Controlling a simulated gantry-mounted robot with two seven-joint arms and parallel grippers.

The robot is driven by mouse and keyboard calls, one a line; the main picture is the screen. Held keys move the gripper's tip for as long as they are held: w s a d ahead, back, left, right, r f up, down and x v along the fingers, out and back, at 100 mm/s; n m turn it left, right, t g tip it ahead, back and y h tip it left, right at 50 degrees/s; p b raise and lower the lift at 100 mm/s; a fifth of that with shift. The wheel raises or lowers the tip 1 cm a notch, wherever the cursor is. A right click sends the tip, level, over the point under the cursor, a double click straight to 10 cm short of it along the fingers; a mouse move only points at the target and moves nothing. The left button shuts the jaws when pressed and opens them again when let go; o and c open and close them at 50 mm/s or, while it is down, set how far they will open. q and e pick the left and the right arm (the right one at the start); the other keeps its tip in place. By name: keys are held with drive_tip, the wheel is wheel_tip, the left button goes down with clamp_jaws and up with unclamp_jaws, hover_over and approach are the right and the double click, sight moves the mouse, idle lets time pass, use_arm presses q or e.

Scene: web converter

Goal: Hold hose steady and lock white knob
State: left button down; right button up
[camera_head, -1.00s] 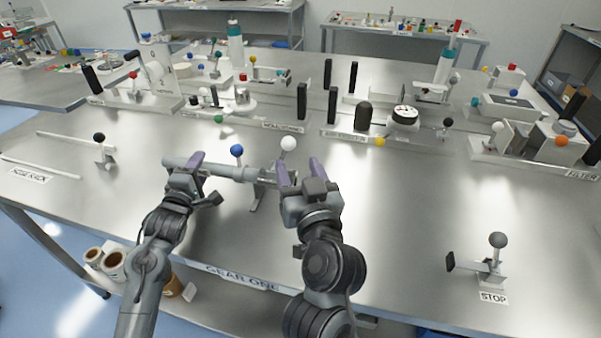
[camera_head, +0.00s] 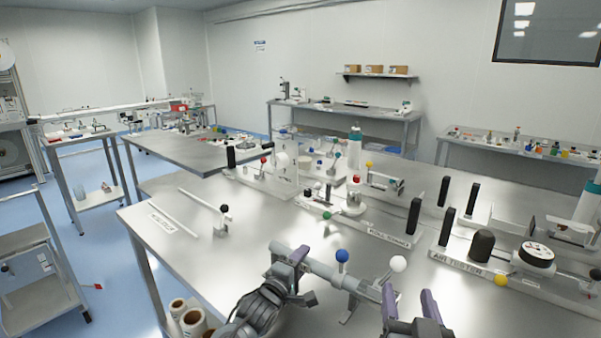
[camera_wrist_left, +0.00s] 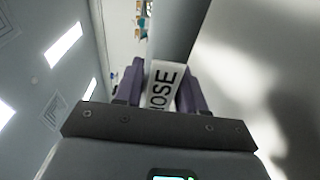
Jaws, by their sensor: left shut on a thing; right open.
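The hose (camera_head: 325,271) is a grey tube lying at the near side of the table, with a blue knob (camera_head: 342,256) and the white knob (camera_head: 398,263) standing up along it. My left gripper (camera_head: 290,262) is shut on the hose near its left end. The left wrist view shows its purple fingers (camera_wrist_left: 161,88) on either side of a white label reading HOSE. My right gripper (camera_head: 409,303) is open at the hose's right end, its fingers just below and right of the white knob. I cannot tell whether it touches anything.
A black-knobbed stand and rails (camera_head: 221,220) lie on the table to the left. The mould and air tester fixtures (camera_head: 480,246) stand behind, with several black posts. Rolls (camera_head: 190,318) sit under the table. Bare tabletop (camera_head: 250,228) lies between the rails and hose.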

use_arm(q)
drive_tip(key=shift+f+p, duration=0.3)
drive_tip(key=shift+p, duration=0.15)
idle(0.4)
drive_tip(key=c, duration=0.9)
unclamp_jaws()
drive_tip(key=shift+a, duration=0.1)
drive_tip(key=shift+c, duration=0.2)
drive_tip(key=o, duration=0.4)
drive_tip(key=shift+s, duration=0.2)
drive_tip(key=shift+c, duration=0.2)
drive_tip(key=shift+w+r, duration=0.1)
drive_tip(key=shift+r, duration=0.1)
drive_tip(key=v, duration=1.2)
